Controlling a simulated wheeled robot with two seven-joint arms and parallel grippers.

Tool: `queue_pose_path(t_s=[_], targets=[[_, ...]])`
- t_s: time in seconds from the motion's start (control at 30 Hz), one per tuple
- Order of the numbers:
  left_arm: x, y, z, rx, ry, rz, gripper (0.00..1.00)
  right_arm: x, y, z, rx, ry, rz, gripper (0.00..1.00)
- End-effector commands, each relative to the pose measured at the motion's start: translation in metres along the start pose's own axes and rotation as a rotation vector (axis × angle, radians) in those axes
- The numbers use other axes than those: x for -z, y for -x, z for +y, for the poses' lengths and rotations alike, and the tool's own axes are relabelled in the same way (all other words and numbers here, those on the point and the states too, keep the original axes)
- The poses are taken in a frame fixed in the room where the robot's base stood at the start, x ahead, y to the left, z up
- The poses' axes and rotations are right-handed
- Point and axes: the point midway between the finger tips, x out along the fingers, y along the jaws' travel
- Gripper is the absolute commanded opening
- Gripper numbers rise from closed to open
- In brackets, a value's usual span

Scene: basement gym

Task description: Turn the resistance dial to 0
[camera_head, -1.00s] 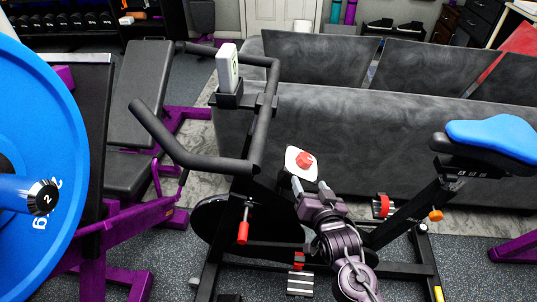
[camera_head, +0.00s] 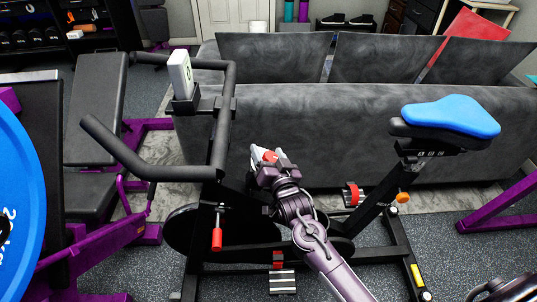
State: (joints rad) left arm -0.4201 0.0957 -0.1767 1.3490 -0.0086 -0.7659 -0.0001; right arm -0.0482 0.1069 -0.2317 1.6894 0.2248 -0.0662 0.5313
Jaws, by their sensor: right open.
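The red resistance dial (camera_head: 270,156) sits on a white plate (camera_head: 257,152) on the frame of the exercise bike. My right gripper (camera_head: 268,163) is open and right at the dial, overlapping it in the picture and hiding most of the dial and plate. Only a small part of the red shows between the fingers. I cannot tell whether the fingers touch it, nor read a setting.
The bike's handlebar (camera_head: 150,163) and a red lever (camera_head: 217,238) are left of my arm. The blue saddle (camera_head: 450,115) is to the right. A grey sofa (camera_head: 350,125) stands behind. A blue weight plate (camera_head: 18,200) is at the left edge.

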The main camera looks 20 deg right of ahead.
Motion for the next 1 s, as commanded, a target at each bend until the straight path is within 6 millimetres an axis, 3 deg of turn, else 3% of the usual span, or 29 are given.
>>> queue_pose_path(t_s=[0.17, 0.5, 0.87, 1.0], targets=[[0.0, 0.0, 0.0, 0.0, -0.001, -0.001, 0.0, 0.0, 0.0, 0.0, 0.0, 0.0, 0.0, 0.64], [-0.001, 0.0, 0.0, 0.0, -0.001, -0.001, 0.0, 0.0, 0.0, 0.0, 0.0, 0.0, 0.0, 0.21], [-0.001, 0.0, 0.001, -0.002, -0.002, -0.015, 0.0, -0.001, 0.0, 0.001, 0.053, 0.011, 0.0, 0.19], [0.011, 0.014, 0.004, -0.008, -0.006, -0.007, 0.0, -0.001, 0.0, 0.0, 0.132, 0.023, 0.0, 0.19]])
